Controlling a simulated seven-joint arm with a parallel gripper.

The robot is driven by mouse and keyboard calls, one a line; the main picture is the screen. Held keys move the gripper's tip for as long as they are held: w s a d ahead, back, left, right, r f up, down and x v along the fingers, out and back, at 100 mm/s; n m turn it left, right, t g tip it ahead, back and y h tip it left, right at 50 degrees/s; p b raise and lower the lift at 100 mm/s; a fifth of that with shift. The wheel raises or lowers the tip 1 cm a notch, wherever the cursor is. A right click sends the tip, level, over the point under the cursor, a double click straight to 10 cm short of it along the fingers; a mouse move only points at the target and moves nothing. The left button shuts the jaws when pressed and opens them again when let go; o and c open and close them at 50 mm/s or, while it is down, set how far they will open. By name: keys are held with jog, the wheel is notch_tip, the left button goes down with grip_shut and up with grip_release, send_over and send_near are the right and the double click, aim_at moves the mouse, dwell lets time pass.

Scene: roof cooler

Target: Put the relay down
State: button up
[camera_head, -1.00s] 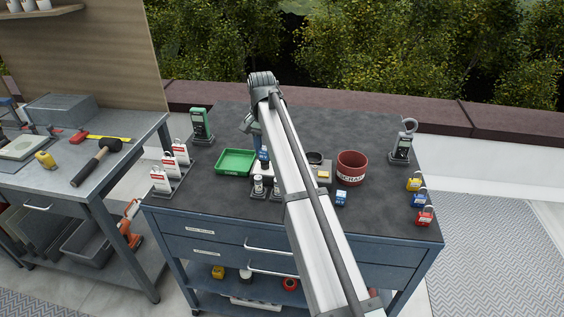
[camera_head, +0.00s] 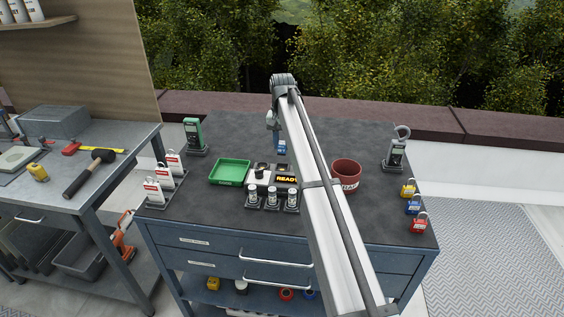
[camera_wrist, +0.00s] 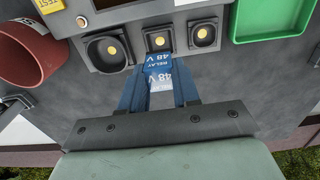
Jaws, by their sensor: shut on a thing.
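The relay (camera_head: 281,147) is a small blue block, held upright behind the tester in the head view. In the wrist view its blue top (camera_wrist: 158,60) reads "RELAY 48 V" and lies between the fingertips. My gripper (camera_wrist: 161,72) is shut on it. The relay's far end is beside the middle one of three dark sockets (camera_wrist: 158,40), each with a yellow dot; I cannot tell whether it touches. The tester (camera_head: 287,179) shows "READY" on its display in the head view. The relay's underside is hidden.
A green tray (camera_head: 230,171) is left of the tester. A red scrap cup (camera_head: 346,174) is to the right, partly behind my arm. Three small cylinders (camera_head: 272,198) stand in front. Padlocks (camera_head: 413,204) line the right edge.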

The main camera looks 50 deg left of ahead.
aim_at(282, 143)
jog(key=shift+f, duration=3.6)
jog(key=shift+f, duration=0.1)
jog(key=o, duration=1)
jog(key=shift+o, duration=0.2)
notch_tip(282, 143, up, 12)
jog(key=shift+r, duration=0.15)
